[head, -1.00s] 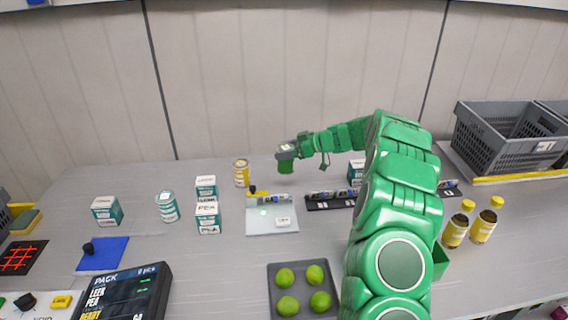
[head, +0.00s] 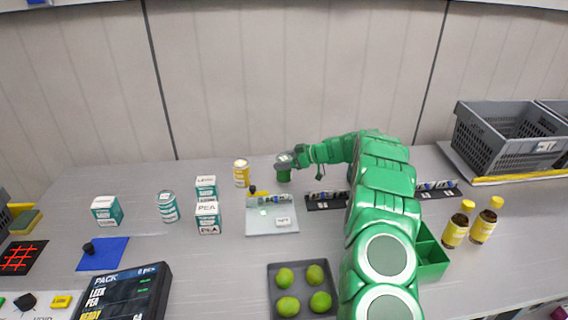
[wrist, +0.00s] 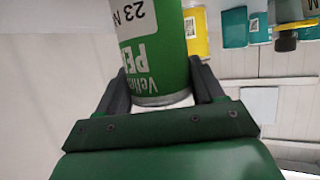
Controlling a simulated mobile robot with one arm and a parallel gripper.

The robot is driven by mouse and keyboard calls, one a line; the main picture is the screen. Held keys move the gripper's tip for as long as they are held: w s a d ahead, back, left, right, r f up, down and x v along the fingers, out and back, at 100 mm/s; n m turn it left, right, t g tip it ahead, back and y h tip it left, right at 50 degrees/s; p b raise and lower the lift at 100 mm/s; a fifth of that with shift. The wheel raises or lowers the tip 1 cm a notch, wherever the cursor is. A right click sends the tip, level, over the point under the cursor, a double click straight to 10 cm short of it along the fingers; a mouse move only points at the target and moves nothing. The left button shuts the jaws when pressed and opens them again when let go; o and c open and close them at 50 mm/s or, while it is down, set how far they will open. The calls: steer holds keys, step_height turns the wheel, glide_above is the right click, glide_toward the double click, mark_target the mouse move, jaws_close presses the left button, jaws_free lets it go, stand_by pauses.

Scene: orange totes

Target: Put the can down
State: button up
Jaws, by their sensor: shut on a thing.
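My gripper (wrist: 157,82) is shut on a green can (wrist: 163,45), with one finger on each side of it. The can has a white label with upside-down lettering in the wrist view. In the head view my gripper (head: 285,160) is at the back of the table, with the dark green can (head: 284,175) below it. The can is low over the table, and I cannot tell whether its base touches the surface. A yellow can (head: 241,173) stands to its left, apart from it. The yellow can also shows in the wrist view (wrist: 196,32).
Teal boxes (head: 206,188) and a teal can (head: 168,206) stand further left. A white board (head: 271,222) and a black strip with small items (head: 326,201) lie in front. A tray (head: 274,312) holds limes. Table around the can looks clear.

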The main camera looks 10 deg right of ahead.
steer(key=shift+f, duration=0.35)
steer(key=shift+f, duration=0.1)
steer(key=o, duration=1.3)
steer(key=v, duration=1.2)
steer(key=shift+s, duration=0.1)
